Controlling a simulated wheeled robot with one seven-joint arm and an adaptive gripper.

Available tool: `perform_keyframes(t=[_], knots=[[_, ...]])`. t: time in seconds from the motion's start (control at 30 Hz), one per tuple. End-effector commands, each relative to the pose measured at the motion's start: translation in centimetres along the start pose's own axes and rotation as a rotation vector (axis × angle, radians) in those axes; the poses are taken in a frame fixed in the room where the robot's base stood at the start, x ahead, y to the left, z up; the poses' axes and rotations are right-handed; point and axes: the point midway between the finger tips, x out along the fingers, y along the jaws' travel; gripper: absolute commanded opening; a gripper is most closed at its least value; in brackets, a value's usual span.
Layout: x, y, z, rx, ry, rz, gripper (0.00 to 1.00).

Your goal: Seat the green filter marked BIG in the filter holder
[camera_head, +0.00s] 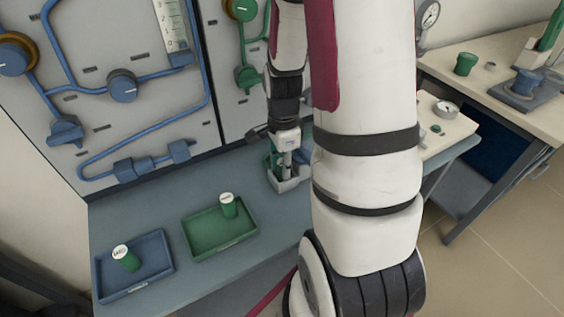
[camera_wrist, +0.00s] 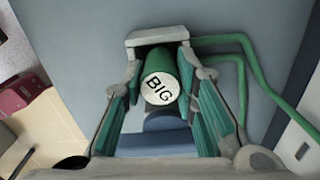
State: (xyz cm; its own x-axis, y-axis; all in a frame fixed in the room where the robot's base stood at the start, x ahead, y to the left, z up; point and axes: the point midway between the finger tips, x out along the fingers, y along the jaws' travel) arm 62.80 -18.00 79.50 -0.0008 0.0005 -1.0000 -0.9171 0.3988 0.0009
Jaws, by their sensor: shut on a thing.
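The green filter with a white cap marked BIG (camera_wrist: 161,87) is between the teal finger pads of my gripper (camera_wrist: 160,100) in the wrist view. My gripper is shut on it. In the head view my gripper (camera_head: 274,148) points down at the grey filter holder (camera_head: 287,184) on the bench, and fingers and filter are partly hidden there. A grey bracket (camera_wrist: 157,37) shows just beyond the filter in the wrist view. I cannot tell whether the filter is fully down in the holder.
A green tray (camera_head: 207,244) holds a green filter with a white cap (camera_head: 228,206). A blue tray (camera_head: 140,284) holds another (camera_head: 126,258). A wall panel with blue and green pipes (camera_head: 122,86) rises behind. My arm hides the bench's right part.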

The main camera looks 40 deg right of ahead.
Motion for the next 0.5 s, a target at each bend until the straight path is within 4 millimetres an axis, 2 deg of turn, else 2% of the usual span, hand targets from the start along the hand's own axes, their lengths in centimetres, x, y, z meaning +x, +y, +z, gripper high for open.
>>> perform_keyframes(t=[0.3,0.33,0.4,0.5], knots=[[0.06,0.0,-0.01,0.0,0.0,0.0,0.0],[0.06,0.0,-0.01,0.0,0.0,0.0,0.34],[0.06,0.0,-0.01,0.001,0.0,0.0,0.49],[0.06,0.0,-0.01,0.001,0.0,0.0,0.5]])
